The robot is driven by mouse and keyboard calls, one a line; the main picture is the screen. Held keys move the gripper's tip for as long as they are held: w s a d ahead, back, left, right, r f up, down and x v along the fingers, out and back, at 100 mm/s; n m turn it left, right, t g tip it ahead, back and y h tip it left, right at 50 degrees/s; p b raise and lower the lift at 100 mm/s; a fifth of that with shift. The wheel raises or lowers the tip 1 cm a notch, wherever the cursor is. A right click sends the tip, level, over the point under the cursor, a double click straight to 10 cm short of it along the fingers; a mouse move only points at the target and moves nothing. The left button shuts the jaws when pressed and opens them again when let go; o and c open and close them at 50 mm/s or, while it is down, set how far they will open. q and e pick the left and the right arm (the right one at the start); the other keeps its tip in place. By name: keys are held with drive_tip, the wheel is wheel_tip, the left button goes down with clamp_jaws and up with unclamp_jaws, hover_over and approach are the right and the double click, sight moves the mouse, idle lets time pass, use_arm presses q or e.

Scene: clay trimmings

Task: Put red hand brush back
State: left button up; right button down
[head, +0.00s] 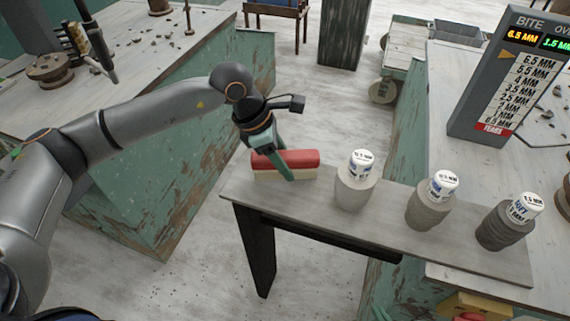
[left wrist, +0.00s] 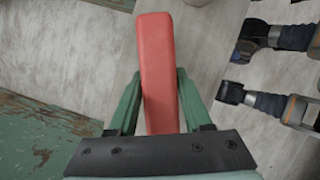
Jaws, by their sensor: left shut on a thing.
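The red hand brush (head: 285,159) has a red back and cream bristles pointing down. It is at the left end of a narrow grey plank (head: 315,205); I cannot tell whether the bristles touch the plank. My left gripper (head: 286,168) points down from above, with its green fingers shut on the brush. In the left wrist view the red back of the brush (left wrist: 158,70) runs lengthwise between the two green fingers (left wrist: 158,105). My right gripper is not in view.
Three clay stacks with labelled white tops stand along the plank: a light one (head: 355,192), a grey one (head: 428,210) and a dark one (head: 496,230). A dark sign board (head: 500,85) stands at the right. A worn green bench (head: 165,150) is at the left.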

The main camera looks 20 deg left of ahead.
use_arm(q)
drive_tip(key=shift+f, duration=0.7)
use_arm(e)
drive_tip(key=shift+w+r, duration=0.25)
use_arm(q)
drive_tip(key=shift+f, duration=0.15)
drive_tip(key=o, duration=1.2)
use_arm(e)
drive_tip(key=shift+w, duration=0.15)
drive_tip(key=shift+r, duration=0.1)
